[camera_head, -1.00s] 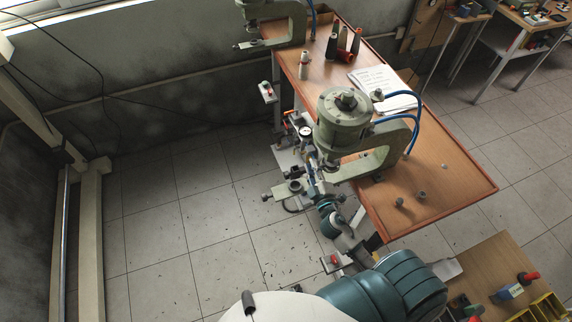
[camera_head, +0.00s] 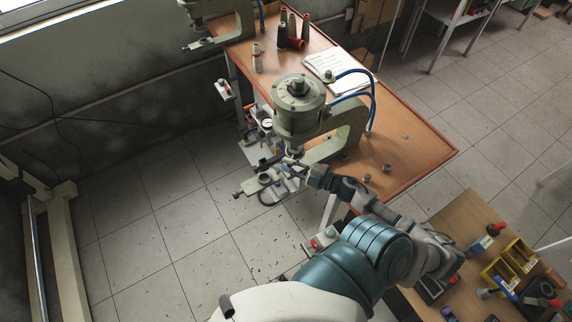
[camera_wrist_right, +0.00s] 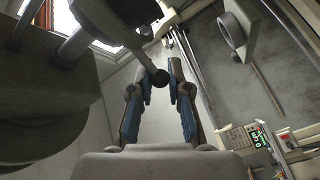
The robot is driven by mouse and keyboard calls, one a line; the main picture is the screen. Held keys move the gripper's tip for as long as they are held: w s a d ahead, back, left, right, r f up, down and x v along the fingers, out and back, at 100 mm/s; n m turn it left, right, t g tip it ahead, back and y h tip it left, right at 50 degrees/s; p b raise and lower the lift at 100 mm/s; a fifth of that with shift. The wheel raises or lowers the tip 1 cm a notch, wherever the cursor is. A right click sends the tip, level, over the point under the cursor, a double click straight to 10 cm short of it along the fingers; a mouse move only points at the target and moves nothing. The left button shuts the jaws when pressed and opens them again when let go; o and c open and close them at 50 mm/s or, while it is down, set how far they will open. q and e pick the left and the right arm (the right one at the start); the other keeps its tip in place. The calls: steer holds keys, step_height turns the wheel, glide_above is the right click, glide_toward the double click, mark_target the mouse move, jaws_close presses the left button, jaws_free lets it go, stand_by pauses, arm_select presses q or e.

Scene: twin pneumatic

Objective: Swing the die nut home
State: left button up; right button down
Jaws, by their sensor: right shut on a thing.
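The near green press (camera_head: 299,108) stands at the left edge of the wooden table. My right gripper (camera_head: 287,163) is below its head, beside the lower arm with a round grey collar (camera_head: 265,178). In the right wrist view, a dark ball-ended rod (camera_wrist_right: 159,77) sits between the blue-padded fingers of my right gripper (camera_wrist_right: 158,88), which is shut on it. A grey ring (camera_wrist_right: 238,31) shows at upper right there. I cannot tell which part is the die nut. My left gripper is not in view.
The wooden table (camera_head: 420,160) carries papers (camera_head: 335,65), thread cones (camera_head: 291,30) and small grey parts. A second press (camera_head: 215,15) stands at the far end. A bench with yellow bins (camera_head: 510,262) is at lower right.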

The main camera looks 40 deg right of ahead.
steer(key=shift+d+f, duration=0.15)
steer(key=shift+d, duration=0.05)
stand_by(0.3)
steer(key=c, duration=1.2)
jaws_free()
steer(key=shift+o, duration=0.8)
steer(key=shift+w+d, duration=0.1)
steer(key=shift+d, duration=0.05)
steer(key=shift+d+f, duration=0.15)
steer(key=shift+d, duration=0.15)
steer(key=v, duration=1.2)
steer(key=shift+d, duration=0.25)
